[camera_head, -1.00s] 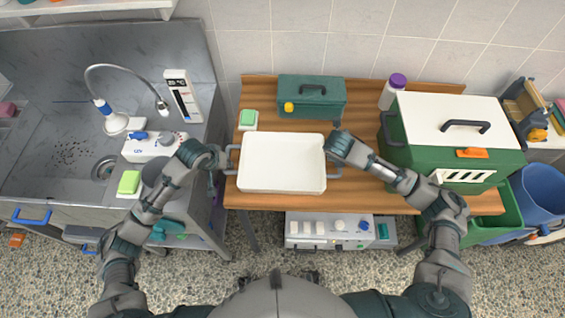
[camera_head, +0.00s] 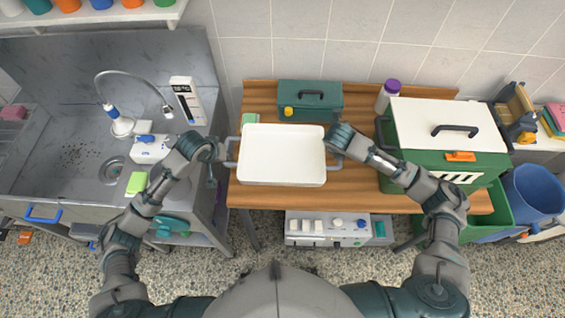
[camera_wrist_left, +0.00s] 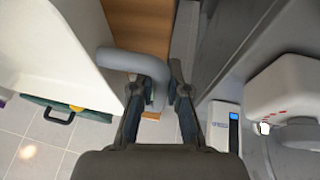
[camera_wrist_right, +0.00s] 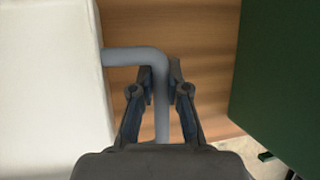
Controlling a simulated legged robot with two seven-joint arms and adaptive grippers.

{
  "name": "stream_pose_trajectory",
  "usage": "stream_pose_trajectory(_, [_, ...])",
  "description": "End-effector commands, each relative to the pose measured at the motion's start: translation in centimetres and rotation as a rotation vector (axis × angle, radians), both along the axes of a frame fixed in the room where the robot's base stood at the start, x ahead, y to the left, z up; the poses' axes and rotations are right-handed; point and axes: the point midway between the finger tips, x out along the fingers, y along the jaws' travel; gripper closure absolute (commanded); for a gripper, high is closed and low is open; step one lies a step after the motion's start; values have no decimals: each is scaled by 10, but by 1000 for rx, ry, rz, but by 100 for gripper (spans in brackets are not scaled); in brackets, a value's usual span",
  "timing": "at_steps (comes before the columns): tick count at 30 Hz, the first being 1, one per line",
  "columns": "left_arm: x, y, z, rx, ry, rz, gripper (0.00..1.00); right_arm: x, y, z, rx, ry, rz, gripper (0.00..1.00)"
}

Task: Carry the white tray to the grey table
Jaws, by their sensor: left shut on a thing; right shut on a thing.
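The white tray (camera_head: 282,155) is an empty shallow rectangle with a grey handle at each end. It is held level over the wooden table (camera_head: 400,203), seemingly a little above its top. My left gripper (camera_head: 226,158) is shut on the tray's left handle, which passes between the fingers in the left wrist view (camera_wrist_left: 158,88). My right gripper (camera_head: 336,156) is shut on the right handle, seen between the fingers in the right wrist view (camera_wrist_right: 161,88). I cannot make out a grey table in these views.
A green toolbox (camera_head: 311,100) stands just behind the tray. A large green box with a white lid (camera_head: 448,122) stands to the right, beside my right arm. A grey sink (camera_head: 85,150) lies left. A blue bin (camera_head: 535,195) is far right.

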Motion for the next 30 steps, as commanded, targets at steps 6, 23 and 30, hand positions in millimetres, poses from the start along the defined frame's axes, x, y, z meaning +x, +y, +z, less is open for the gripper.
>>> stream_pose_trajectory(6, [0, 0, -1, -1, -1, 0, 100, 0, 0, -1, 0, -1, 0, 100])
stream_pose_trajectory(23, [-8, -1, 12, -1, -2, -2, 100, -7, 0, 12, 2, -3, 1, 100])
stream_pose_trajectory(30, [-27, -1, 41, -1, -3, -2, 100, -26, 0, 42, 1, -5, 2, 100])
